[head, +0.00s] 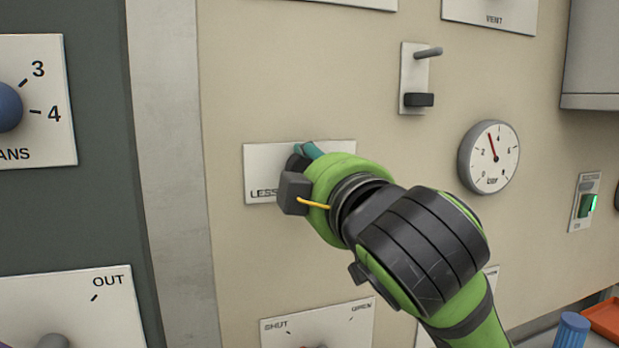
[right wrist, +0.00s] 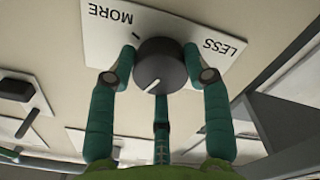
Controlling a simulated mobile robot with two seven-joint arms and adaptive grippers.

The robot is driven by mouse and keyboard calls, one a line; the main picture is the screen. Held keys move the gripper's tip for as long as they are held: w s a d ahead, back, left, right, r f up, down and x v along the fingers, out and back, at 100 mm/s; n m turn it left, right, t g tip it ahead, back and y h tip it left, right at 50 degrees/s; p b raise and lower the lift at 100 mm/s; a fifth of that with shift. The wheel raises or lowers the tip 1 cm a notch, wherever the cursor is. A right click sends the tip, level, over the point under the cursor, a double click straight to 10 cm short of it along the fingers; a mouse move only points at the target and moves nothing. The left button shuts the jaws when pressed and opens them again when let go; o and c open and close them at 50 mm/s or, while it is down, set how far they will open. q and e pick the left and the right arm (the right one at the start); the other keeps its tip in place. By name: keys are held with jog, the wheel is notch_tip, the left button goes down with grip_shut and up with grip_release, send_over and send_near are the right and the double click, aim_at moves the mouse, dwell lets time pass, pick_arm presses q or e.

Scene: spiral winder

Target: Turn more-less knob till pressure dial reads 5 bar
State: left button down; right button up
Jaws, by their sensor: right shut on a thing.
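The more-less knob (right wrist: 161,64) is a dark round knob with a white pointer line, on a white plate (right wrist: 95,45) lettered MORE and LESS. In the head view my right gripper hides the knob and most of the plate (head: 262,162); LESS shows at its left. My right gripper (head: 306,152) is shut on the knob; the right wrist view shows its teal fingers around the knob's sides. The round white pressure dial (head: 504,160) is right of my arm. Its red needle points between 2 and 4, nearer 4. My left gripper is out of view.
A switch plate with a lever (head: 416,75) is above right of my gripper. A SHUT-OPEN plate (head: 330,325) is below. A green-lit switch (head: 586,205) and an orange tray (head: 605,320) are at the right. A grey box (head: 595,55) juts out at upper right.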

jog(key=shift+w+f, duration=0.1)
jog(key=shift+f, duration=0.25)
jog(key=o, duration=0.9)
jog(key=shift+o, duration=1.2)
jog(key=shift+d, duration=0.1)
jog(key=v, duration=1.2)
jog(key=shift+w+d+r, duration=0.1)
jog(key=shift+d, duration=0.05)
